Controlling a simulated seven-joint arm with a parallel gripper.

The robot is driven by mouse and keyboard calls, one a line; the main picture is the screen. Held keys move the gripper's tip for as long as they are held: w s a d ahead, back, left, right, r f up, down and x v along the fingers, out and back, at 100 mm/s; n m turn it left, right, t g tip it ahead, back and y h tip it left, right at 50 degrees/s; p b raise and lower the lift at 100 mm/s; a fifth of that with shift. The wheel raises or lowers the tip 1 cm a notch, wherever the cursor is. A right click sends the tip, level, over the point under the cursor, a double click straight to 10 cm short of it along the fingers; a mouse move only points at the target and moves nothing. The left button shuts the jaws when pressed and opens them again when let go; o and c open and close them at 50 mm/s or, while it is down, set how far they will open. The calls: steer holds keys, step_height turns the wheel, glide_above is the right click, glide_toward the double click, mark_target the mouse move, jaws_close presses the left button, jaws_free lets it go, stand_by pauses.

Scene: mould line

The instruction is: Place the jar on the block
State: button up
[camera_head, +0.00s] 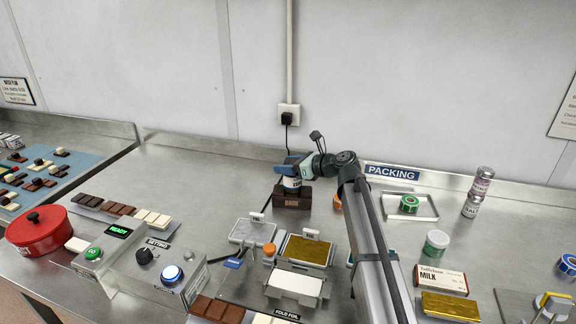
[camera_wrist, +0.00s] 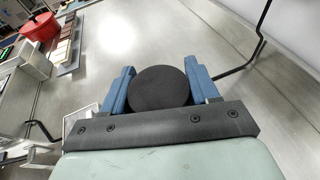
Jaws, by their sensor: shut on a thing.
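The jar (camera_head: 292,184) has a pale label band and a dark part above it. In the wrist view its round black lid (camera_wrist: 160,88) sits between the blue fingers of my gripper (camera_wrist: 160,92). My gripper (camera_head: 291,167) is shut on the jar, which looks upright. The brown block (camera_head: 292,202), with lettering on its front, is directly below the jar in the head view. The jar's base meets the block's top edge in the picture; I cannot tell whether it rests there or hangs just above. The block is hidden in the wrist view.
A steel tray (camera_head: 240,231) and a foil-folding station (camera_head: 307,250) stand in front of the block. An orange roll (camera_head: 337,202) is close to its right. A black cable runs behind to a wall socket (camera_head: 289,115).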

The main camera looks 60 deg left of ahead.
steer(key=shift+f, duration=0.15)
steer(key=o, duration=1.2)
steer(key=shift+o, duration=0.2)
steer(key=v, duration=1.2)
